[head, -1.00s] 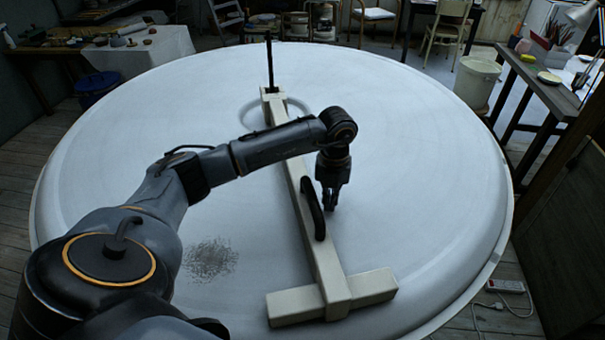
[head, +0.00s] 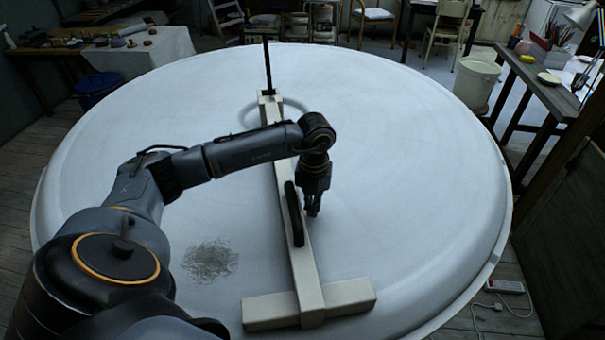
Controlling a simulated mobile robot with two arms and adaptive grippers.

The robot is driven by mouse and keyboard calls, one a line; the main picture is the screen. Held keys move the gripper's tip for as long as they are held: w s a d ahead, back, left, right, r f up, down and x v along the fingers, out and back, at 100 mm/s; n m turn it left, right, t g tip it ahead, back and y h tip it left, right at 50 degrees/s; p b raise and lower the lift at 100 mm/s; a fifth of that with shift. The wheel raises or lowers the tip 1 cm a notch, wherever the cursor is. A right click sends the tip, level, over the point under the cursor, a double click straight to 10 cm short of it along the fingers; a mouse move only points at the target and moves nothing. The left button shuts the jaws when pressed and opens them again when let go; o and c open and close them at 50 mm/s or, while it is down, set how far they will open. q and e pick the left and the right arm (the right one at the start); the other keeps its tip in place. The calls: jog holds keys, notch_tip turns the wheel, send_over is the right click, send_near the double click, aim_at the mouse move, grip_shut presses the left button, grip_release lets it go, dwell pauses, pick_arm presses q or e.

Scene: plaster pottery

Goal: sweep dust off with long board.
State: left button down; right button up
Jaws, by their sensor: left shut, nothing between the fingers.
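The long board (head: 307,283) is a pale beam with a crosspiece at its near end, lying across the big round white table (head: 420,150). A black handle (head: 293,214) stands on the beam. A grey patch of dust (head: 211,261) lies on the table left of the board, apart from it. My left gripper (head: 313,211) points down just right of the handle and beam. Its fingers are together with nothing between them. Whether they touch the board I cannot tell. My right gripper is not in view.
A black upright post (head: 268,66) stands at the board's far end, by a raised ring (head: 274,112) at the table's middle. The table's right side is clear. A white bucket (head: 475,82), side tables and chairs stand beyond the rim.

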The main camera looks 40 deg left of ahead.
aim_at(258, 222)
pick_arm(q)
jog(key=shift+s+a, duration=0.7)
jog(key=shift+s, duration=0.25)
jog(key=shift+s+a, duration=0.65)
jog(key=shift+s, duration=0.25)
jog(key=shift+s+a+b, duration=0.55)
jog(key=shift+s+a, duration=0.95)
jog(key=shift+s, duration=0.15)
jog(key=shift+s+a+f+b, duration=0.15)
jog(key=shift+s+a+b, duration=0.45)
jog(key=shift+s+a, duration=0.95)
jog(key=shift+a, duration=0.1)
